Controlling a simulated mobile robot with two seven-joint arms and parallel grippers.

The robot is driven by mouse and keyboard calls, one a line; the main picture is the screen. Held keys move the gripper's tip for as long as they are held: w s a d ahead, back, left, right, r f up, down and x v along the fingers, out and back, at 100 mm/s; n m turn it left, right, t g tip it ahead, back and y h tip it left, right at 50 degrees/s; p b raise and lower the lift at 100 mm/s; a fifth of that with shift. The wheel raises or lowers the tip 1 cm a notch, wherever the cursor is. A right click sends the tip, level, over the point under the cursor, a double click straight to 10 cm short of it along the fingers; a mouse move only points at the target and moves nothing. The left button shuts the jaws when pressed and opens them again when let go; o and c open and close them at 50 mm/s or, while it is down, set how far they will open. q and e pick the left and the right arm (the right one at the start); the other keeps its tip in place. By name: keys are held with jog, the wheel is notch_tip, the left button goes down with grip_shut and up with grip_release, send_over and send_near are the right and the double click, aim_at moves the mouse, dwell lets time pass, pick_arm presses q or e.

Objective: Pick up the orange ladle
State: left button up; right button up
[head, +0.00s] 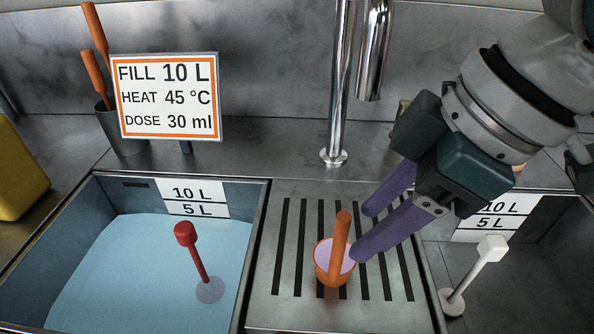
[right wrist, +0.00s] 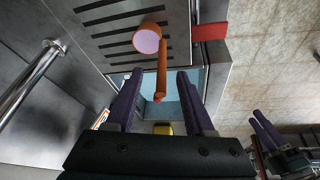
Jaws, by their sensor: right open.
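The orange ladle (head: 333,262) stands on the slotted drain board, its cup showing a pale pinkish inside and its handle (head: 340,238) rising from it. The ladle also shows in the right wrist view (right wrist: 162,68). My right gripper (head: 364,230) is open, with purple fingers just right of the handle in the head view. In the right wrist view the handle appears between the fingertips (right wrist: 160,76); contact cannot be told. My left gripper (right wrist: 268,128) shows small at the lower right of that view, its opening unclear.
The left tank (head: 258,240) holds pale blue liquid and a red-topped stick (head: 195,250). A white-topped stick (head: 472,272) stands in the right tank. A steel tap (head: 340,90) rises behind the drain board. A sign (head: 166,97) and a pot (head: 122,130) with orange handles stand at the back left.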

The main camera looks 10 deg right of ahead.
send_over(332, 282)
notch_tip(332, 282, down, 6)
jog(key=shift+w+d+r+b, duration=0.1)
jog(key=shift+w+b, duration=0.05)
jog(key=shift+b, duration=0.2)
grip_shut()
dwell(1.2)
